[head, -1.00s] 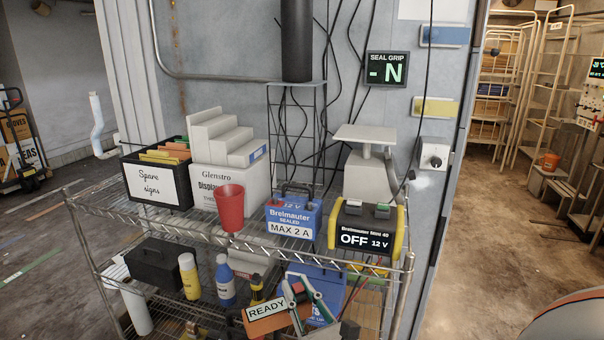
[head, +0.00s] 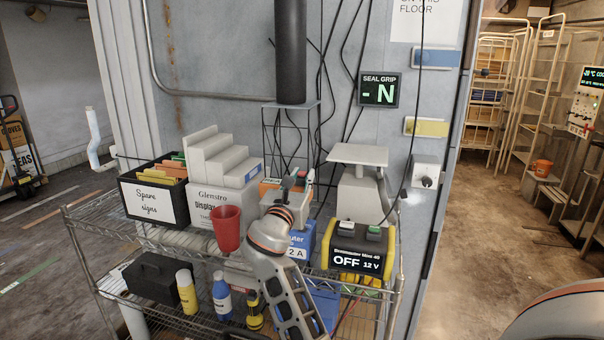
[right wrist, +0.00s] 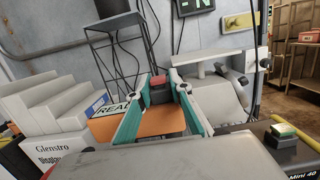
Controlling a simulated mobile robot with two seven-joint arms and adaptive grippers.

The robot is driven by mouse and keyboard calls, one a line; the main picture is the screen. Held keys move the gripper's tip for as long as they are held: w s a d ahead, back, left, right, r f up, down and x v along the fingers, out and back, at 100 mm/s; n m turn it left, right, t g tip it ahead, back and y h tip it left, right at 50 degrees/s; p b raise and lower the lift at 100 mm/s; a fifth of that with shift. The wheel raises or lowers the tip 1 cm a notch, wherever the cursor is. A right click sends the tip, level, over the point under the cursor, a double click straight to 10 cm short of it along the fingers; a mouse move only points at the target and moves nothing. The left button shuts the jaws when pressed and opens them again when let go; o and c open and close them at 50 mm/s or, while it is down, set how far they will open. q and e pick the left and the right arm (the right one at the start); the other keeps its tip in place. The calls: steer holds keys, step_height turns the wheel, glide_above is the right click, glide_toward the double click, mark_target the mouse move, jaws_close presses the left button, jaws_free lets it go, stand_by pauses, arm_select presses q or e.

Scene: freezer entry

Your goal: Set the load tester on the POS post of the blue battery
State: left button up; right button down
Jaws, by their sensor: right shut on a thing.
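The blue battery (head: 306,236) stands on the upper wire shelf. My right arm covers much of it, and its posts and POS mark are hidden. My right gripper (head: 294,186) is above and behind the battery's front face, shut on the load tester (head: 269,187). The tester is an orange box; in the right wrist view its orange body (right wrist: 162,122) lies between the teal-sided fingers (right wrist: 160,108), with a white READY label at its left and a dark red-topped part beyond. I cannot tell whether it touches the battery. My left gripper is not in view.
A yellow-black charger (head: 361,250) reading OFF 12 V stands right of the battery. A red cup (head: 227,228) is to the left, before a white display box (head: 212,203). A grey scale (head: 358,156) and a wire stand (head: 291,125) are behind. Cables hang on the wall.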

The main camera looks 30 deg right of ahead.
mark_target(302, 189)
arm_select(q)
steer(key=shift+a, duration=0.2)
arm_select(e)
steer(key=shift+a+r, duration=0.1)
steer(key=shift+r, duration=0.1)
steer(key=shift+f, duration=0.4)
steer(key=shift+f+b, duration=0.6)
steer(key=shift+f, duration=0.95)
arm_select(q)
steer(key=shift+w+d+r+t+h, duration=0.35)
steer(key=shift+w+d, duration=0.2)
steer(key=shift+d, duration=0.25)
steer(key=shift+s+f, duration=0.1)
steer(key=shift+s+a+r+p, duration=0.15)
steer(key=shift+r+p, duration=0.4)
steer(key=shift+p, duration=0.05)
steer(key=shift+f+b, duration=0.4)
steer(key=shift+b, duration=0.05)
arm_select(e)
steer(key=shift+f, duration=1.4)
